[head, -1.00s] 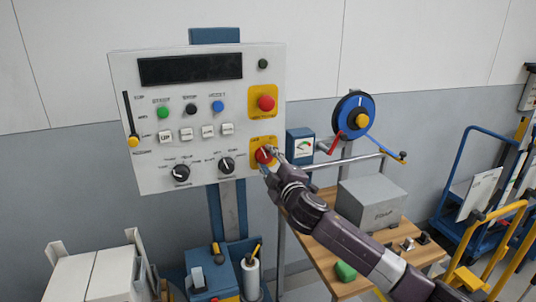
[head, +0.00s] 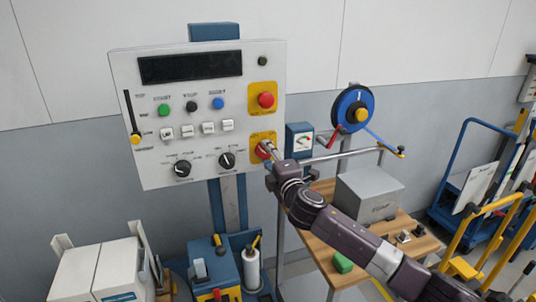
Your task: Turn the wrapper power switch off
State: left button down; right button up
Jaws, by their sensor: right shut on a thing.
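The wrapper power switch is a red rotary knob (head: 262,152) on a yellow plate (head: 257,137) at the lower right of the white control panel (head: 150,95). My right gripper (head: 267,150) is shut on the red knob, reaching it from the right. Its fingers cover part of the knob, so the knob's exact angle is hard to tell. My left gripper is not in view.
A red emergency button (head: 266,100) sits above the switch, and two black dials (head: 227,160) lie to its left. A gauge box (head: 299,140) and a blue reel (head: 353,108) stand to the right, above a wooden table (head: 325,250).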

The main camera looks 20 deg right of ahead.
jog(key=shift+f, duration=0.1)
jog(key=o, duration=1.2)
jog(key=shift+c, duration=0.2)
jog(key=s, duration=1.2)
jog(key=shift+d, duration=0.2)
